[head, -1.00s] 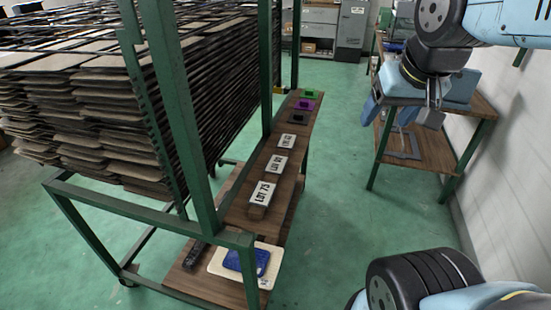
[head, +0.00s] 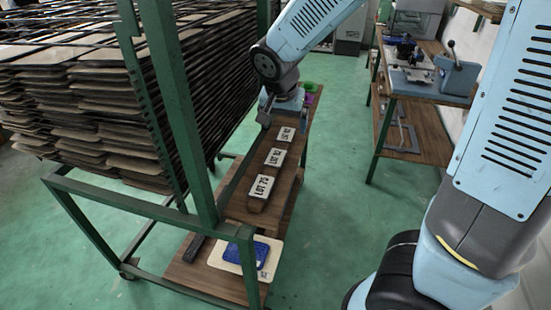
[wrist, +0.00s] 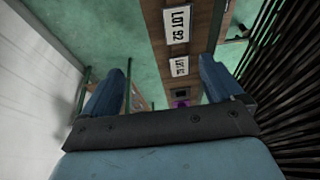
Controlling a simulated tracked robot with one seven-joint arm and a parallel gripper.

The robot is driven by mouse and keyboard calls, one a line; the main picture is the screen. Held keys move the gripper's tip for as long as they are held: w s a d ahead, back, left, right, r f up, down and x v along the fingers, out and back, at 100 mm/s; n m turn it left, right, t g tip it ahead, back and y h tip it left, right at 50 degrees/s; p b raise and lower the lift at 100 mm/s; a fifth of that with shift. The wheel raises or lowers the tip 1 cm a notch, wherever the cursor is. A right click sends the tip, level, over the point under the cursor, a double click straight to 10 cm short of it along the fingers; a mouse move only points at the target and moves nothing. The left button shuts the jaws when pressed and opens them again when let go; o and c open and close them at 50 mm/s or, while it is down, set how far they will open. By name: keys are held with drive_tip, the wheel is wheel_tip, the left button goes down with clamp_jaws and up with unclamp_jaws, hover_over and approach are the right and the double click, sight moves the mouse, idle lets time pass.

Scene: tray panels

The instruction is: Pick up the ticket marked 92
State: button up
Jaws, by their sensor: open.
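The ticket marked LOT 92 (wrist: 177,25) is a white plate with black print on a brown wooden strip, near the top of the wrist view. It appears to be the middle ticket (head: 276,157) of three in the head view, where its print is small. My gripper (head: 281,112) is open and empty, over the far end of the row, beyond the tickets. In the wrist view its two blue fingers (wrist: 162,66) stand wide apart, and LOT 92 lies above the gap between them, apart from both.
The LOT 75 ticket (head: 262,188) is nearest; a farther ticket (head: 286,134) has unclear print. A green frame post (head: 174,110) and stacked trays (head: 85,95) stand left. A cream panel with a blue pad (head: 219,257) lies in front. A purple item (wrist: 180,92) is beyond.

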drive_tip(key=a+f, duration=0.3)
drive_tip(key=a, duration=0.1)
approach(275, 157)
wheel_tip(275, 157, down, 2)
drive_tip(key=shift+s, duration=0.2)
drive_tip(key=shift+w+x, duration=0.2)
drive_tip(key=shift+x, duration=0.8)
drive_tip(key=shift+w+x, duration=0.25)
drive_tip(key=shift+x, duration=0.75)
drive_tip(key=shift+w+d+f, duration=0.15)
drive_tip(key=shift+w+f, duration=0.1)
drive_tip(key=shift+f, duration=0.3)
drive_tip(key=shift+f, duration=0.25)
drive_tip(key=c, duration=1.1)
drive_tip(key=shift+r, duration=0.1)
